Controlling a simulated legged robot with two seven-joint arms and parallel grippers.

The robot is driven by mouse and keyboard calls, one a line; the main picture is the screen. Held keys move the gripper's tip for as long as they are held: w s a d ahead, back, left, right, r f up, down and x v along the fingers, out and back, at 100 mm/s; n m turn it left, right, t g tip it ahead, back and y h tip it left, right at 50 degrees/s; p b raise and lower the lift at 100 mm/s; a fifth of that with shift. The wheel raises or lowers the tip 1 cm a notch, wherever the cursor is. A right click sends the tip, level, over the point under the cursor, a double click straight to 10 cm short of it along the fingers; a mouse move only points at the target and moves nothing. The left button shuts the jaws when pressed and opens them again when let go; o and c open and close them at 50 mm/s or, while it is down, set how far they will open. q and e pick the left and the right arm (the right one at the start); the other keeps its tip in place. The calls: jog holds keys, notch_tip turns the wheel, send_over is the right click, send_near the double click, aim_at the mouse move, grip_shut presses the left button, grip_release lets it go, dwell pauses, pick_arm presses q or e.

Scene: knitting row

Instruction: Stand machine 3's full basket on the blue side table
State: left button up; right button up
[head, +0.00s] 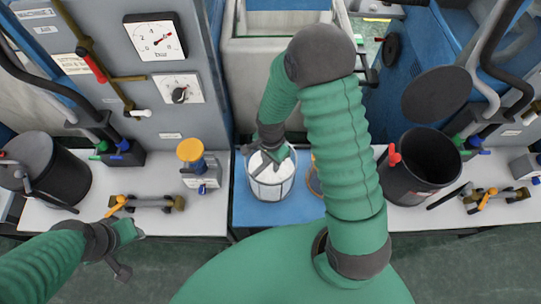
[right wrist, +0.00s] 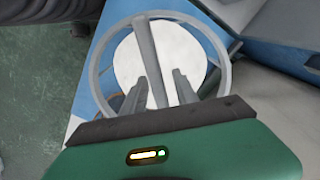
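A round, pale basket (head: 259,189) filled with white stands on the blue side table (head: 246,214), under my right gripper (head: 270,163). The right wrist view shows its rim (right wrist: 222,53), its white contents (right wrist: 126,63) and a grey handle bar (right wrist: 146,50) across the top. In that view my right gripper (right wrist: 160,88) has its fingers apart, one on each side of the bar, with white showing between bar and right finger. My left gripper (head: 130,250) is empty, fingers apart, in front of the left bench. I cannot read which machine the basket belongs to.
Black cans stand left (head: 62,170) and right (head: 425,165), the right one with its lid raised. A yellow-topped device (head: 192,152) stands left of the blue table. An orange ring-shaped item (head: 315,183) is partly hidden by my right arm. Machine cabinets (head: 165,95) rise behind.

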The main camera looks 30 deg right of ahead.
notch_tip(320, 180, up, 11)
jog(key=shift+r, duration=0.1)
jog(key=shift+s+a+r, duration=0.1)
jog(key=shift+a+r, duration=0.05)
jog(key=shift+r, duration=0.1)
jog(key=s+a+r+n+t, duration=0.2)
jog(key=s+a+n, duration=0.2)
jog(key=n, duration=1.1)
jog(key=shift+s+r+t, duration=0.3)
jog(key=shift+s, duration=0.3)
